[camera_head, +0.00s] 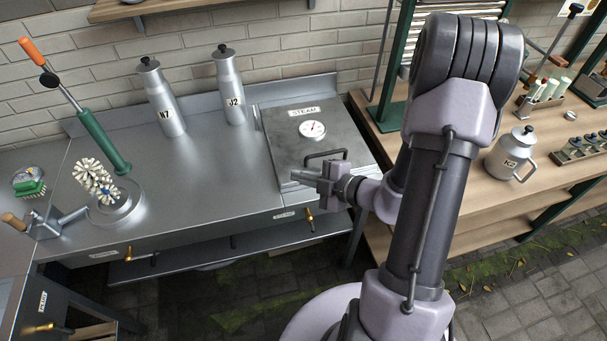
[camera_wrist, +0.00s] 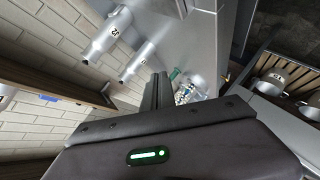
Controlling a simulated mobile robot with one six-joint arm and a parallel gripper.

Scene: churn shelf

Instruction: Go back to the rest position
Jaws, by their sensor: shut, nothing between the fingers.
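My gripper (camera_head: 327,180) is in the middle of the head view, just in front of and above the front edge of the steam box (camera_head: 325,140). Its fingers point left and are closed with nothing held. In the wrist view the closed dark fingers (camera_wrist: 158,92) point up past the gripper body. The steam box has a gauge on its lid and a dark handle, which is close behind my gripper. Whether the gripper touches the handle cannot be told.
Two metal bottles, N7 (camera_head: 163,100) and J2 (camera_head: 228,88), stand at the back of the steel counter (camera_head: 190,190). A lidded can (camera_head: 511,155) is on the wooden shelf (camera_head: 470,200) right. The counter's middle is clear.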

